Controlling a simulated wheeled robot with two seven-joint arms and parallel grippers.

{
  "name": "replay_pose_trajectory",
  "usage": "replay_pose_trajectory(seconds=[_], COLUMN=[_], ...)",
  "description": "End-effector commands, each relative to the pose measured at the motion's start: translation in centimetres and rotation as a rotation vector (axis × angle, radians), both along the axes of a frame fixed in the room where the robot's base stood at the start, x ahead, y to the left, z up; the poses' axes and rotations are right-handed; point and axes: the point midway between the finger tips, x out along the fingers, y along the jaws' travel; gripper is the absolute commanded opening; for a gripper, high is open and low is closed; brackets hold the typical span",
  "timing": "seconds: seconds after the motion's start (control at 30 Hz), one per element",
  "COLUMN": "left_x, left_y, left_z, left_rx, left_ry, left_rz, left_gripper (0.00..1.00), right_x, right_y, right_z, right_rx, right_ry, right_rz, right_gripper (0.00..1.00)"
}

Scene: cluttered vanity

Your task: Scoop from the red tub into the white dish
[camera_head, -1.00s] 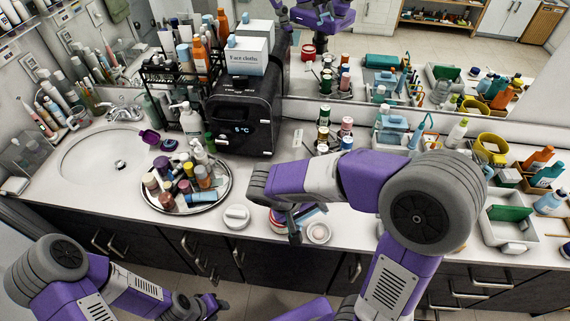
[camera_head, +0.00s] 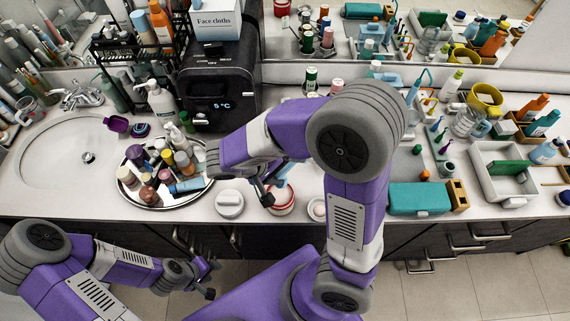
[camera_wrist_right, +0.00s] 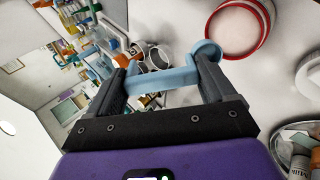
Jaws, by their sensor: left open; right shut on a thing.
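The red tub (camera_head: 284,209) stands near the counter's front edge, partly hidden by my right gripper. In the right wrist view its open top with a red rim (camera_wrist_right: 268,22) shows a pale inside. The small white dish (camera_head: 317,208) is just right of the tub. My right gripper (camera_head: 268,184) is shut on a light blue scoop (camera_wrist_right: 160,82), at the tub's left and back side in the head view. The scoop's rounded end is near the tub's rim; I cannot tell whether it holds anything. My left gripper (camera_head: 211,278) is open and empty, low in front of the counter.
A white round lid (camera_head: 230,204) lies left of the tub. A round tray (camera_head: 150,203) crowded with bottles is further left. A black box (camera_head: 219,88) stands behind. A teal case (camera_head: 419,198) and a white bin (camera_head: 503,172) are to the right.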

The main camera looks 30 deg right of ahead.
Motion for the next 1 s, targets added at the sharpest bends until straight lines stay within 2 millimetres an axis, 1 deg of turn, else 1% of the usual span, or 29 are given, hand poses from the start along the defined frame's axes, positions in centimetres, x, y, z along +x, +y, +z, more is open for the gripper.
replay_pose_trajectory(seconds=[0.03,0.63,0.77,1.0], left_x=[0.0,0.0,0.0,0.0], left_y=[0.0,0.0,0.0,0.0], left_z=[-0.8,-7.0,-6.6,-7.7], left_rx=[0.000,0.000,0.000,0.000], left_ry=[0.000,0.000,0.000,0.000], left_rz=[0.000,0.000,0.000,0.000], left_gripper=[0.43,0.43,0.43,0.43], right_x=[0.0,0.0,0.0,0.0], right_y=[0.0,0.0,0.0,0.0], right_z=[-1.0,-7.7,-7.3,-8.5], right_rx=[-0.001,0.000,0.001,0.001], right_ry=[0.001,0.000,-0.001,0.000], right_rz=[0.000,0.000,0.001,0.000], right_gripper=[0.41,0.41,0.41,0.41])
